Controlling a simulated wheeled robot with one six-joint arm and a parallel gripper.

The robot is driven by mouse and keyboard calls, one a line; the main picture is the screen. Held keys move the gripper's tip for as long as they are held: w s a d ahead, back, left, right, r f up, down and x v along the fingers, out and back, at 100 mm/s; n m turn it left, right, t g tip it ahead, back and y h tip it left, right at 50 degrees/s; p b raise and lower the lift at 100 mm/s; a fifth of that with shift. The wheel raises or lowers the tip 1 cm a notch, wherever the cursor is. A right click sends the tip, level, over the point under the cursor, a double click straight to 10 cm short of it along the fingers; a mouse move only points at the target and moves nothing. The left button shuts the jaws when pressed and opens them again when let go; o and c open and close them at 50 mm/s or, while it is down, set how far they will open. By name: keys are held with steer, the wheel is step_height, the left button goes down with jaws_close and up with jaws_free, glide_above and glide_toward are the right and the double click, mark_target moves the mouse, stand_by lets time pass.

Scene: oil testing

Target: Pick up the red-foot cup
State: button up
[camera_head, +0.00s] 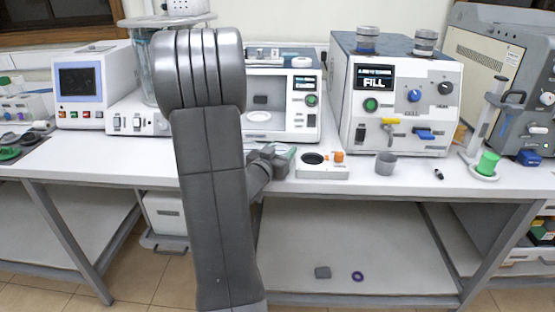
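I cannot make out a cup with a red foot in the head view. A small grey cup (385,164) stands on the white bench (430,172), in front of the machine with the "FILL" display; no red foot shows on it. My arm fills the middle of the picture and hides part of the bench. The end of my arm with my gripper (273,161) shows just right of the arm link, over the bench, left of the grey cup and apart from it. Its fingers are too small and covered to read.
A small white device (322,172) with a dark round opening and orange knob sits between my gripper and the grey cup. The "FILL" machine (400,138) stands behind. A black marker-like piece (438,174) lies nearby.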

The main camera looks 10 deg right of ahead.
steer(key=c, duration=0.3)
steer(key=shift+r, duration=0.1)
steer(key=shift+c, duration=0.2)
step_height(320, 180, up, 10)
steer(key=p, duration=0.2)
